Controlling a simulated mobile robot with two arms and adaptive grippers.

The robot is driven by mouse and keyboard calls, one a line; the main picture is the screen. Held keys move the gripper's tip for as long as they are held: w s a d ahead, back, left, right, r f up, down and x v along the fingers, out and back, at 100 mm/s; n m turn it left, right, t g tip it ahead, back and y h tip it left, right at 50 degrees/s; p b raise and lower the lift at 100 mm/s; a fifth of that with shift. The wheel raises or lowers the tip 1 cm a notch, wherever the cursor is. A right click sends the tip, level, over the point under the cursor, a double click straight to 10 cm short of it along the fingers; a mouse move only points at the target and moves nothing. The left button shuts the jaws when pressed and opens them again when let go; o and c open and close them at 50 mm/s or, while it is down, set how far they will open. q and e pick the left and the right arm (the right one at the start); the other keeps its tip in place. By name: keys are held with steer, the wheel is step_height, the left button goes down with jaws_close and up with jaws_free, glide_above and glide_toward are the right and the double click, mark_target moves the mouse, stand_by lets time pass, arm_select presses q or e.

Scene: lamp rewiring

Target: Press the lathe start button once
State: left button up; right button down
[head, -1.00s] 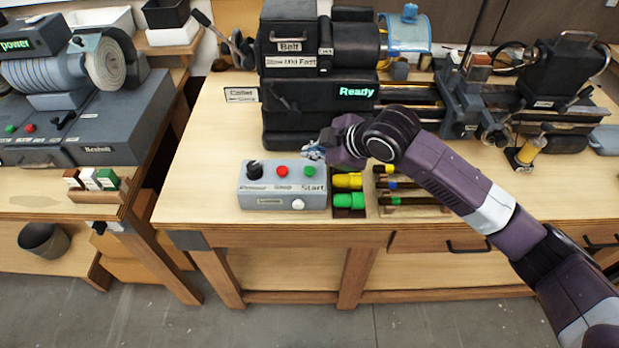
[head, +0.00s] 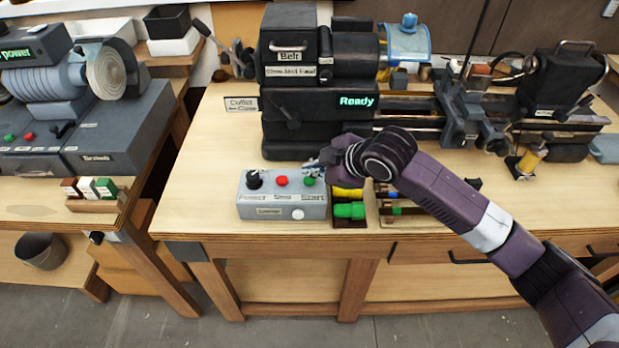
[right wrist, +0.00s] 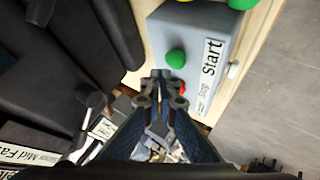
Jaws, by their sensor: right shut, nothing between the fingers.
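The grey control box (head: 282,210) stands at the front of the lathe bench. It has a black knob (head: 255,180), a red button (head: 282,181) and a green start button (head: 309,181) above a "Start" label. In the right wrist view the green start button (right wrist: 176,59) is just beyond my fingertips, with the red button (right wrist: 178,88) partly behind them. My right gripper (head: 312,170) is shut and empty, close above the green button; contact cannot be told. It also shows in the right wrist view (right wrist: 162,78). The lathe (head: 318,105) shows a lit "Ready" sign. My left gripper is not in view.
A tray with yellow and green pieces (head: 349,211) sits right beside the box. The lathe body rises close behind it. Another bench with a grinder (head: 75,75) stands at the left. Bare bench top (head: 205,160) lies left of the box.

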stand_by(0.7)
steer(key=shift+f, duration=0.4)
